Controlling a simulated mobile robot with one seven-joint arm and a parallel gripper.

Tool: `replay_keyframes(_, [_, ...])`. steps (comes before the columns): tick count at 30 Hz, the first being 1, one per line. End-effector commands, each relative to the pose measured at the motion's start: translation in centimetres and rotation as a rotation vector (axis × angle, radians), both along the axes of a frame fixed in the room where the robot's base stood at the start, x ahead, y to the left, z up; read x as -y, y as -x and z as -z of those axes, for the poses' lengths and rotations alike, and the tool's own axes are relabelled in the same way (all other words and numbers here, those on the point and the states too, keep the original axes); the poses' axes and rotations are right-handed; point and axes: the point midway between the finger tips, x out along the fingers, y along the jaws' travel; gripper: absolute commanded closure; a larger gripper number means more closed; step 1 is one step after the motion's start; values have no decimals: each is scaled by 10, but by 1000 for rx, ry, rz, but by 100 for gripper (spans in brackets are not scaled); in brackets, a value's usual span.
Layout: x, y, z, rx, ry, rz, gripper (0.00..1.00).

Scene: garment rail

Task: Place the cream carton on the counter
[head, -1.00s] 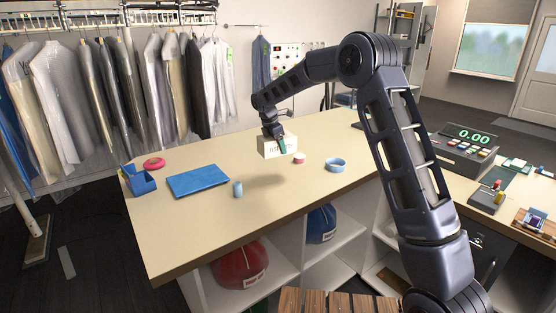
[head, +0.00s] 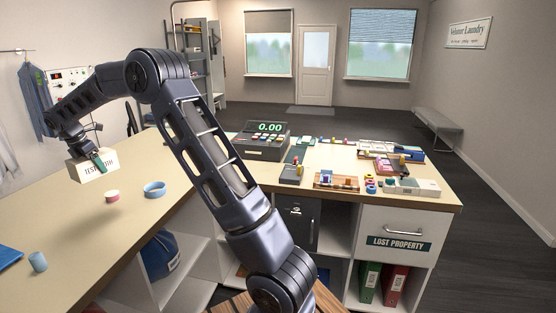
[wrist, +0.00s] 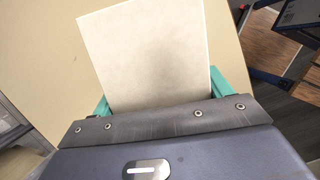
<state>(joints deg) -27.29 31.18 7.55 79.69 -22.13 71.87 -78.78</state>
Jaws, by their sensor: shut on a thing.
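The cream carton (head: 92,169) is a box with dark lettering on its side, at the left of the head view. My gripper (head: 101,161) is shut on it, with a green finger against its lettered side. In the wrist view the carton (wrist: 150,50) fills the space between the green fingers of my gripper (wrist: 172,98). The carton is above the long cream counter (head: 75,235); the gap beneath it is hard to judge.
A cash register (head: 262,143) and many small items crowd the right-hand counter section. The counter around the blue cylinder has free room.

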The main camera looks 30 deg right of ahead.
Motion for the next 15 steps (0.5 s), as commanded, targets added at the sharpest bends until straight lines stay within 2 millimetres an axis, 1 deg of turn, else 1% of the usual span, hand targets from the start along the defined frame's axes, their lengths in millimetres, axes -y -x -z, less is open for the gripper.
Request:
replay_keyframes(1, [22,-15,-1,1,-1,26,52])
replay_keyframes(5, [71,-45,0,0,-1,74,52])
replay_keyframes(6, [86,-54,0,0,-1,89,52])
replay_keyframes(11, [150,-85,-1,0,-1,148,52])
replay_keyframes(12, [166,-91,-2,0,-1,162,52])
replay_keyframes(14, [191,-101,-1,0,-2,184,52])
replay_keyframes(15, [207,-107,-1,-1,-2,199,52])
